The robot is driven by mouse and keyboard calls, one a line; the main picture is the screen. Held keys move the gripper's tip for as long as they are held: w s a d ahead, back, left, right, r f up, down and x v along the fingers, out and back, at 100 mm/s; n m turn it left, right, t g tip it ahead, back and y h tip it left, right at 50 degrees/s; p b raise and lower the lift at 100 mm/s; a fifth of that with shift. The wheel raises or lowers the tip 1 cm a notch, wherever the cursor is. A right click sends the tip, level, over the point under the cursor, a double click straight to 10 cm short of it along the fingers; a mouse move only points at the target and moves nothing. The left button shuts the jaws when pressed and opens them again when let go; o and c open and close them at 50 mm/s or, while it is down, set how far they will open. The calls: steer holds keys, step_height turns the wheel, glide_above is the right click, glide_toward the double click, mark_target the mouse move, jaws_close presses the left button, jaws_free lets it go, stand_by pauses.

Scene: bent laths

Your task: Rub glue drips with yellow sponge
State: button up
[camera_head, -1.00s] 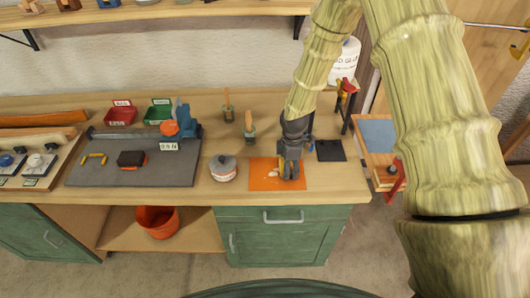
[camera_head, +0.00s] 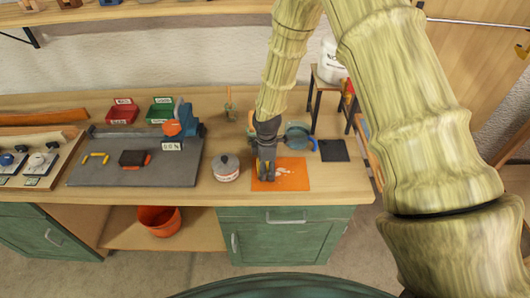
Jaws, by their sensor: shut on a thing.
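My gripper (camera_head: 266,176) is shut and points down over the left part of the orange mat (camera_head: 299,184). A small yellowish bit shows at its fingertips, which I take as the yellow sponge (camera_head: 264,170); most of it is hidden by the fingers. I cannot tell whether it touches the mat. White glue drips (camera_head: 285,172) show on the mat just right of my gripper. Any drips under the fingers are hidden.
A grey-lidded pot (camera_head: 226,168) stands close left of the mat. A dark square (camera_head: 333,150) lies to the right, and a round blue-grey thing (camera_head: 296,136) is behind. A grey board (camera_head: 130,165) with tools lies at left. The bench's front edge is near the mat.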

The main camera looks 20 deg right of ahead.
steer(key=r, duration=0.1)
steer(key=r+p, duration=0.1)
steer(key=r, duration=0.1)
steer(key=r+p, duration=0.1)
steer(key=r, duration=0.1)
steer(key=shift+s+d, duration=0.15)
steer(key=shift+d, duration=0.1)
step_height(320, 180, up, 2)
steer(key=shift+r+p, duration=0.1)
steer(key=shift+p, duration=0.6)
steer(key=shift+r+p, duration=0.4)
steer(key=shift+r, duration=0.3)
steer(key=shift+f, duration=0.1)
steer(key=shift+a+p, duration=0.15)
steer(key=shift+p, duration=0.45)
